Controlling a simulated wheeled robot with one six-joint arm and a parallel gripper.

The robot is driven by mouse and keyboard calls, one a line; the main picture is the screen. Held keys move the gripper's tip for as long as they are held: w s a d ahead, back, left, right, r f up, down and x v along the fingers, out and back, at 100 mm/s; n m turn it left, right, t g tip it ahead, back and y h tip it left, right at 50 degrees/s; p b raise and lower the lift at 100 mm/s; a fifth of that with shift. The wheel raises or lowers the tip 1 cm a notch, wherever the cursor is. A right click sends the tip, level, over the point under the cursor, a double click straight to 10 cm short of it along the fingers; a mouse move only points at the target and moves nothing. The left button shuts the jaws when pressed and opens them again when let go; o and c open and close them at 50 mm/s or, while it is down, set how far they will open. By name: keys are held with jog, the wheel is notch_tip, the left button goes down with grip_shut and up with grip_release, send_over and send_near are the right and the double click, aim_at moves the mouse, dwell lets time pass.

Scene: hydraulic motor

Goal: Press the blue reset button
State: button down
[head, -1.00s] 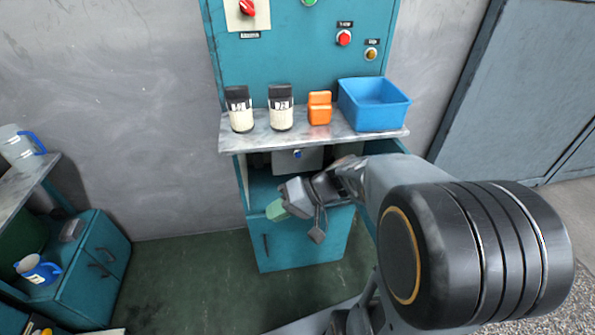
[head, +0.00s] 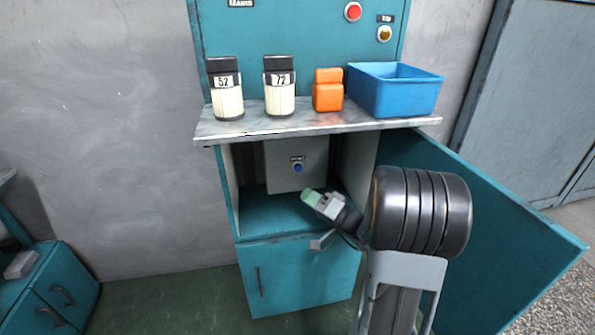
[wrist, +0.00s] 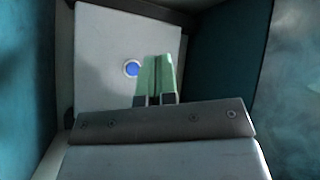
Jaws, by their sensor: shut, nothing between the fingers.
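The blue reset button (head: 297,168) sits on a grey panel (head: 283,180) inside the open compartment below the shelf, with a small label above it. In the wrist view the button (wrist: 132,68) shows fully, just left of my fingertips. My gripper (head: 309,197) has green fingertips and is shut and empty. In the head view it is in front of the compartment, below and slightly right of the button. In the wrist view the shut fingers (wrist: 157,78) point toward the panel. They appear apart from the button.
The open teal door (head: 480,210) stands to the right of my arm. The shelf (head: 320,124) overhangs the compartment and holds two labelled jars (head: 227,95), an orange container (head: 328,95) and a blue bin (head: 395,95). The compartment's side walls bound the opening closely.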

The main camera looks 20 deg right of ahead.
aim_at(298, 168)
jog(key=w+d, duration=0.1)
jog(key=w, duration=0.7)
jog(key=shift+w+d, duration=0.3)
jog(key=shift+d, duration=0.05)
jog(key=shift+w+f, duration=0.1)
jog(key=shift+w, duration=0.1)
dwell(2.1)
jog(key=shift+w+b, duration=0.25)
jog(key=shift+b, duration=0.15)
jog(key=shift+w+d+b, duration=0.15)
jog(key=shift+w+b, duration=0.15)
jog(key=shift+w, duration=0.05)
dwell(0.5)
jog(key=shift+s, duration=0.1)
jog(key=shift+s+b, duration=0.5)
jog(key=shift+s, duration=0.2)
